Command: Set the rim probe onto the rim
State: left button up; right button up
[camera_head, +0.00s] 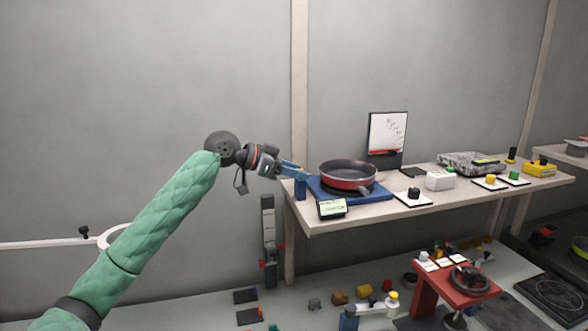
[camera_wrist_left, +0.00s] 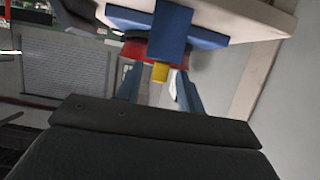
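The red pan (camera_head: 348,174) sits on a blue plate (camera_head: 382,194) on the pale bench, its handle towards me. At the bench's left end stands a blue post (camera_head: 300,189). In the left wrist view the post (camera_wrist_left: 170,35) has a small yellow piece (camera_wrist_left: 160,72) at its end; I cannot tell for sure if this is the rim probe. Part of the red pan (camera_wrist_left: 132,48) shows behind it. My left gripper (camera_head: 300,170) is beside the post's top, left of the pan. Its fingers (camera_wrist_left: 158,90) are apart, on either side of the yellow piece. My right gripper is not in view.
A small display (camera_head: 332,207) stands in front of the plate. A board with a paper (camera_head: 388,132) is behind the pan. Button boxes and a white block (camera_head: 440,180) stand further right. A red stand (camera_head: 460,287) and several small things are below. Left of the bench is open.

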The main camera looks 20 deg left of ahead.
pick_arm(q)
grip_shut()
jog(key=shift+d, duration=0.2)
jog(key=shift+w+d+r, duration=0.1)
jog(key=shift+w+d, duration=0.55)
jog(key=shift+d, duration=0.2)
grip_release()
jog(key=shift+w+d, duration=0.1)
jog(key=shift+d, duration=0.05)
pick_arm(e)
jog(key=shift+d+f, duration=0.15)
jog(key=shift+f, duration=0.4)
